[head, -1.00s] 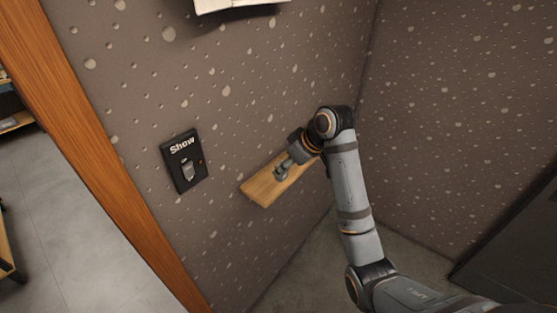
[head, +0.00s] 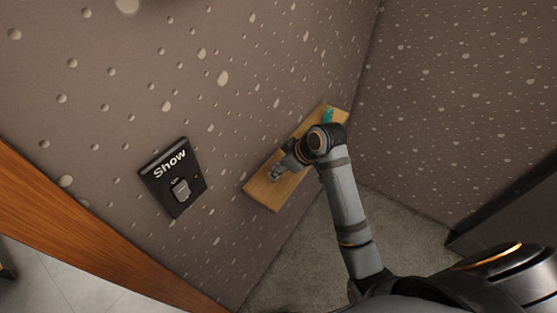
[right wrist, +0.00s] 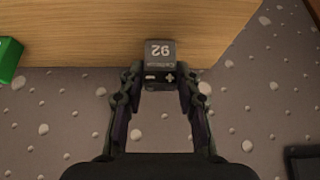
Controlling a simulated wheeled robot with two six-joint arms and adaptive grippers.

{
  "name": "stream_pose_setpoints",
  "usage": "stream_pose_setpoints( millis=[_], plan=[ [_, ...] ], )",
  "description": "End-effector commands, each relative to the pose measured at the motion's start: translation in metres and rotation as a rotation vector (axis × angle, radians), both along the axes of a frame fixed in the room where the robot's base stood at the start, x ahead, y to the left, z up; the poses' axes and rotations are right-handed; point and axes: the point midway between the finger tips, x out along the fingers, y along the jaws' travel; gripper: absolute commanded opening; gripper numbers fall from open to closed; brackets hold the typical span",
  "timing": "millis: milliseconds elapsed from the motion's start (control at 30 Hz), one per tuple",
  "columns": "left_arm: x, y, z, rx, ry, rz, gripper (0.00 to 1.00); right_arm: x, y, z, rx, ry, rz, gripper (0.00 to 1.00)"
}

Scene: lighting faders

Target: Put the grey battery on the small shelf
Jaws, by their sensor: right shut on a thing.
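The grey battery (right wrist: 160,56) is a small block marked "92" with minus and plus signs. My right gripper (right wrist: 160,78) is shut on it, one finger on each side. In the right wrist view the battery overlaps the edge of the small wooden shelf (right wrist: 85,30); I cannot tell whether it touches the shelf. In the head view the shelf (head: 264,192) is fixed to the wall, and my right gripper (head: 277,173) is over its near-left part. The battery is too small to make out there. My left gripper is not in view.
A teal-green object (head: 328,115) stands at the shelf's far end; a green block also shows in the right wrist view (right wrist: 9,59). A black "Show" fader panel (head: 174,178) is on the wall left of the shelf. The shelf's near-left end looks clear.

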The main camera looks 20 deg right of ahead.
Motion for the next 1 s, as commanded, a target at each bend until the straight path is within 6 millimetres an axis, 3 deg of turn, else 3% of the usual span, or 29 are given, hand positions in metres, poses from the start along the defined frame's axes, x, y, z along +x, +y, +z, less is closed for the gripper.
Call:
stream_pose_setpoints(
  millis=[167, 200, 267, 367, 500, 600, 767, 900, 1000],
  plan=[
    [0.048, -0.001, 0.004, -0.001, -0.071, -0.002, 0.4, -0.001, 0.0, -0.001, -0.001, 0.001, 0.0, 0.01],
    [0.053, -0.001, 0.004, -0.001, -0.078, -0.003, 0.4, -0.001, 0.0, -0.001, 0.0, 0.001, 0.001, 0.36],
    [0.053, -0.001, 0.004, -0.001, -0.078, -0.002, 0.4, -0.001, 0.0, -0.001, 0.0, 0.001, 0.001, 0.44],
    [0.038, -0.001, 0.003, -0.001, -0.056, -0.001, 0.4, -0.001, 0.0, -0.001, -0.001, 0.001, 0.0, 0.56],
    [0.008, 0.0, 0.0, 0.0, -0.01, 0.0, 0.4, 0.0, 0.0, -0.001, 0.0, 0.0, 0.0, 0.56],
    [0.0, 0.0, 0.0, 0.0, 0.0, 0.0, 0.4, 0.0, 0.0, 0.0, 0.0, 0.0, 0.0, 0.56],
    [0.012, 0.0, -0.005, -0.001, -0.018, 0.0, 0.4, -0.004, -0.004, 0.008, -0.001, -0.005, 0.0, 0.56],
    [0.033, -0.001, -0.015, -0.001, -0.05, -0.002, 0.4, -0.017, -0.016, 0.033, -0.007, -0.008, 0.0, 0.56],
    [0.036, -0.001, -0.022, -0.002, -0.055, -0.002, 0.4, -0.029, -0.026, 0.056, -0.01, -0.008, 0.0, 0.56]
  ],
)
